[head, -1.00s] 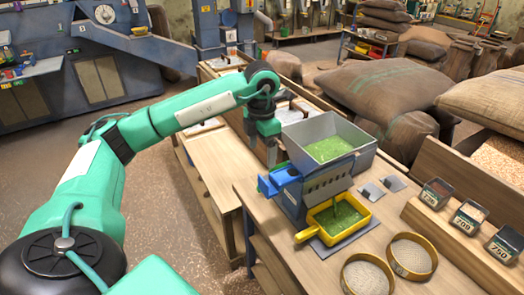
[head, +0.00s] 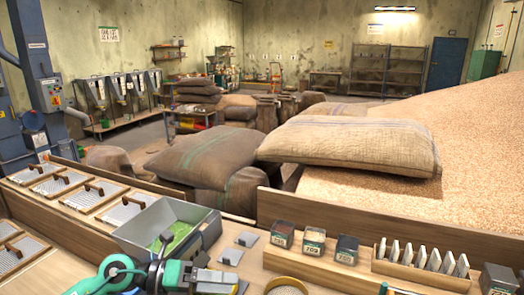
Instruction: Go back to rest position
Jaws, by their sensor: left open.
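My left arm comes in low at the bottom left of the head view. My left gripper (head: 205,277), dark and green, is open at the bottom edge, in front of the grey metal hopper (head: 135,240). Green grains (head: 176,236) lie in the hopper. The arm and the frame edge hide the machine's lower part. I see nothing held between the jaws. My right gripper does not show.
Sieve screens with handles (head: 60,185) lie to the left. Labelled small boxes (head: 314,241), a wooden rack of pale plates (head: 420,284) and a round sieve (head: 287,284) are to the right. Sacks (head: 352,143) and a grain heap (head: 480,120) lie behind.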

